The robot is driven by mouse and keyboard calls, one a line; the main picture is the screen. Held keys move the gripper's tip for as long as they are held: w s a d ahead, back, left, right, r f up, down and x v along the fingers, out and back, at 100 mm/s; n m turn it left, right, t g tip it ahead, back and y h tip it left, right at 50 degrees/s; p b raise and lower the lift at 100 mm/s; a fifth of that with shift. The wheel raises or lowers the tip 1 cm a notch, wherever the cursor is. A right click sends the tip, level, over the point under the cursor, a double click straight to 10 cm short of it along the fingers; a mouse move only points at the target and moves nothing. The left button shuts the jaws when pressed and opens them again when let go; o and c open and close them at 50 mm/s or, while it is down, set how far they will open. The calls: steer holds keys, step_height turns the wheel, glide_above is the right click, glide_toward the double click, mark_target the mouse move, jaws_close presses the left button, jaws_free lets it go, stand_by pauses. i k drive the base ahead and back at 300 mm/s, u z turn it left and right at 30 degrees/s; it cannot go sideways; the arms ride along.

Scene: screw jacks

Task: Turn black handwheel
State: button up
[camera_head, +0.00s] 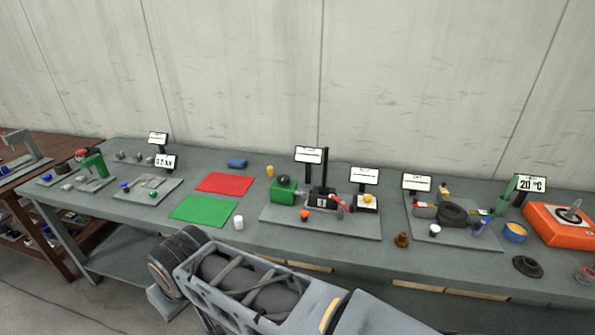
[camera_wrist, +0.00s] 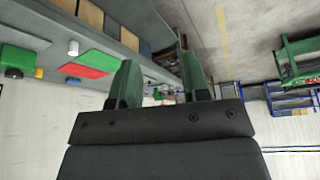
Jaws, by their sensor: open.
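Several black round parts could be the handwheel, and I cannot tell which one it is. A thick black wheel-like part (camera_head: 453,214) lies on the right grey plate. A flat black disc (camera_head: 527,266) lies near the bench's front edge at right. A black knob (camera_head: 284,181) tops the green block on the middle plate. My gripper (camera_wrist: 160,88) is open and empty in the wrist view, its two green fingers apart. It touches nothing there, with the bench beyond. The fingers do not show in the head view, where my arm fills the bottom foreground.
The grey bench (camera_head: 330,258) runs along a pale wall. Red (camera_head: 225,183) and green (camera_head: 205,210) mats lie left of middle, beside a white cylinder (camera_head: 239,222). An orange device (camera_head: 560,223) stands at the right end. Small signs (camera_head: 308,155) stand behind the plates.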

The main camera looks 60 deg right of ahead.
mark_target(281, 180)
steer(key=z, duration=0.95)
steer(key=i, duration=0.9)
steer(key=z, duration=1)
